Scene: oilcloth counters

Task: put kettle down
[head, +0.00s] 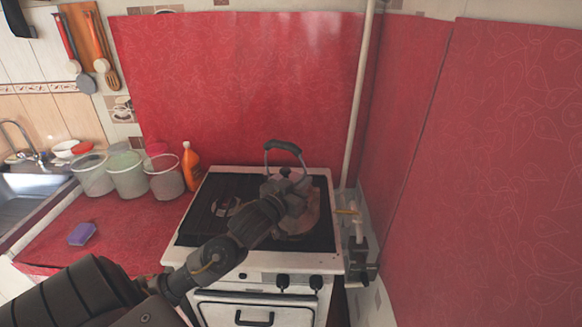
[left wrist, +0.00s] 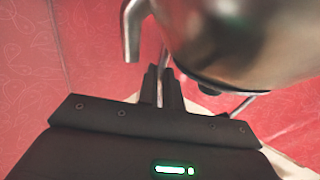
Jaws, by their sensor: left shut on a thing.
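The metal kettle (head: 304,222) is over the right side of the stove's dark top, with its dark arched handle (head: 283,146) standing up. My left gripper (head: 287,186) reaches across the stove and covers part of the kettle. In the left wrist view the fingers (left wrist: 162,82) are close together, shut on a thin part by the kettle, which looks like its handle support. The shiny kettle body (left wrist: 235,35) and spout (left wrist: 131,35) fill the upper part of that view. I cannot tell whether the kettle's base touches the stove (head: 190,258). My right gripper is not in view.
Several clear tubs (head: 127,175) and an orange bottle (head: 190,167) stand on the red counter left of the stove. A purple sponge (head: 82,234) lies nearer. A pale pipe (head: 358,100) and red wall close off the right side.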

